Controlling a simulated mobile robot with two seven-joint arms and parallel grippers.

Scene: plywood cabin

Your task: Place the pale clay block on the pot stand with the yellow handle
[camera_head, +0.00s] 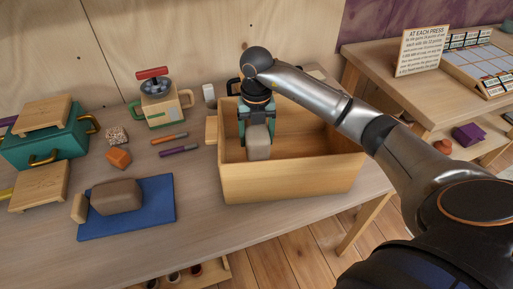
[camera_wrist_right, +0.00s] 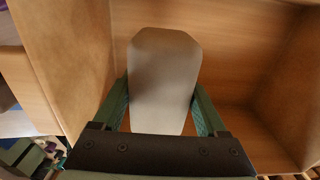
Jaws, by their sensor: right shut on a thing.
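My right gripper (camera_head: 257,127) is shut on the pale clay block (camera_head: 259,143), inside or just over the left part of the wooden crate (camera_head: 290,184). In the right wrist view the block (camera_wrist_right: 165,80) sits between the green fingers of the gripper (camera_wrist_right: 162,112), with the crate's walls and floor around it. Whether it touches the crate floor is unclear. The pot stand with the yellow handle (camera_head: 40,186) lies at the table's left; its handle points left, cut off by the picture edge. Its top is bare. My left gripper is not in view.
A browner clay block (camera_head: 117,197) lies on a blue mat (camera_head: 157,222). A second wooden stand (camera_head: 48,113) with a purple handle sits on a teal case (camera_head: 70,148). Small lumps, two pens and a tan pot (camera_head: 165,108) stand between case and crate.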

